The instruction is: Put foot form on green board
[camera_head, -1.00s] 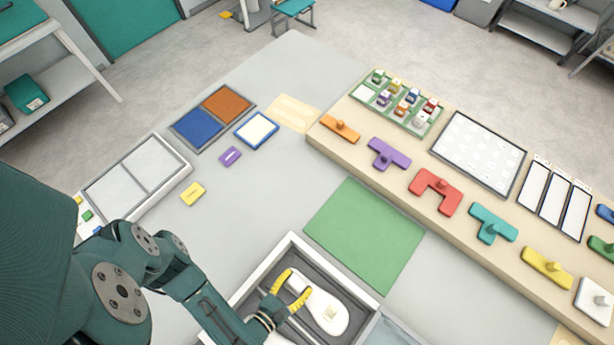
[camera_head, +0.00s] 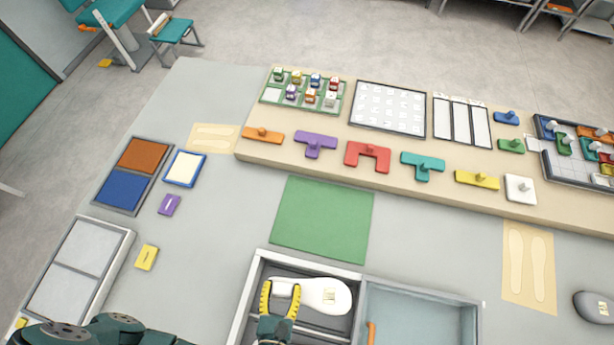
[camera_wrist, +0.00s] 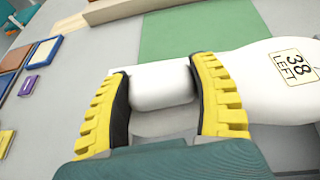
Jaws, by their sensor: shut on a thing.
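A white foot form (camera_head: 326,295) is in or just above the left compartment of a two-part tray (camera_head: 248,295); I cannot tell whether it touches the floor. In the wrist view the foot form (camera_wrist: 262,75) carries a yellow label reading "38 LEFT". My gripper (camera_head: 281,290) has its yellow ribbed fingers shut on the narrow block end of the form, and the wrist view shows a finger on each side (camera_wrist: 165,95). The green board (camera_head: 322,220) lies flat and bare on the table just behind the tray. It also shows in the wrist view (camera_wrist: 195,32).
The tray's right compartment (camera_head: 420,310) holds an orange item (camera_head: 371,333). A raised beige shelf (camera_head: 400,172) with coloured knobbed pieces runs behind the board. A grey foot form (camera_head: 594,306) lies at far right. Clear table lies left of the board.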

